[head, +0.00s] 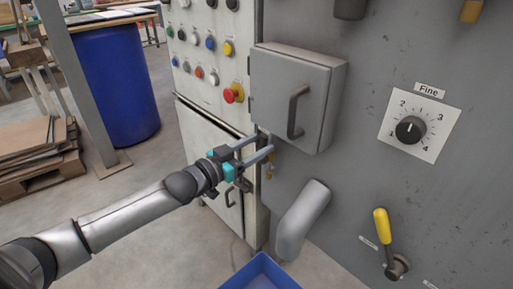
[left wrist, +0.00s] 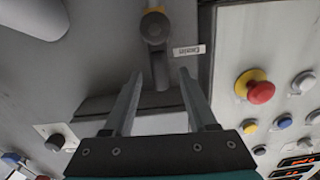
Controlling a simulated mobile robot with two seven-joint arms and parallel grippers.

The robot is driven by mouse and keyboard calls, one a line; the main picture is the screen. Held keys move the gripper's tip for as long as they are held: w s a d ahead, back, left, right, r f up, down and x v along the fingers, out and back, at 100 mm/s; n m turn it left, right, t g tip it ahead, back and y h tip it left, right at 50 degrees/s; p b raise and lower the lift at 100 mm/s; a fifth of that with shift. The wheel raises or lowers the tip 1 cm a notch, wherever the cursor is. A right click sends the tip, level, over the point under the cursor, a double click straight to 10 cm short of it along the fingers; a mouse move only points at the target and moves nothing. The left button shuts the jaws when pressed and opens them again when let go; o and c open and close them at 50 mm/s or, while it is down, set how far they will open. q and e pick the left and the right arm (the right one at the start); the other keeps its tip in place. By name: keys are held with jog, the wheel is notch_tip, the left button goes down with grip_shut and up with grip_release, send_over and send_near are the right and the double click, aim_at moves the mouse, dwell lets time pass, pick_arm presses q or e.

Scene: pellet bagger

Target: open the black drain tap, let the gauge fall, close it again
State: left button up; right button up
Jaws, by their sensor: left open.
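My left gripper (head: 265,144) is open below the grey box on the machine front. In the left wrist view its two fingertips (left wrist: 160,73) point toward a dark tap (left wrist: 155,28) with a round hub and a bar-like handle. The handle reaches between the fingertips; I cannot tell whether they touch it. A bit of brass shows at the tap's far end. A small label (left wrist: 189,50) sits beside it, too blurred to read. In the head view the gripper mostly hides the tap. No gauge is in view. My right gripper is not in view.
The grey box (head: 290,95) with a handle juts out just above the gripper. A bent grey pipe (head: 302,220) and a yellow-handled lever (head: 383,226) are lower right. A red button (head: 233,93) is on the left cabinet. A blue bin (head: 262,275) stands below.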

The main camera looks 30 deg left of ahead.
pick_arm(q)
grip_shut()
dwell(0.5)
dwell(1.0)
